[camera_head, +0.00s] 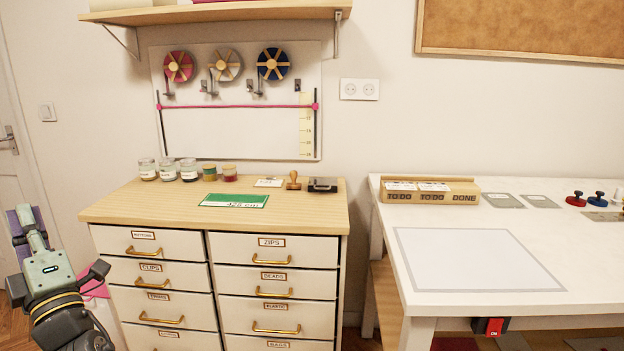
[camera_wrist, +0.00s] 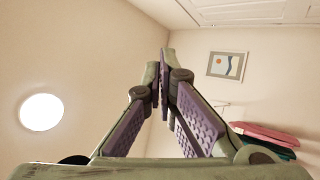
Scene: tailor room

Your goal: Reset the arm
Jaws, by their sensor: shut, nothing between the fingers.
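My arm shows at the lower left of the head view, raised beside the wooden drawer cabinet (camera_head: 240,206). My gripper (camera_head: 22,215) points upward there, with its purple finger pads near the door. In the wrist view my gripper (camera_wrist: 160,70) is shut, its fingertips together and nothing between them. The wrist camera looks up toward the ceiling and walls.
The cabinet has several labelled drawers, all closed, with jars (camera_head: 168,169) and a stamp (camera_head: 293,180) on top. A white table (camera_head: 385,228) stands to the right. A wall shelf (camera_head: 210,12) overhangs the cabinet. A door (camera_head: 12,110) is at the left.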

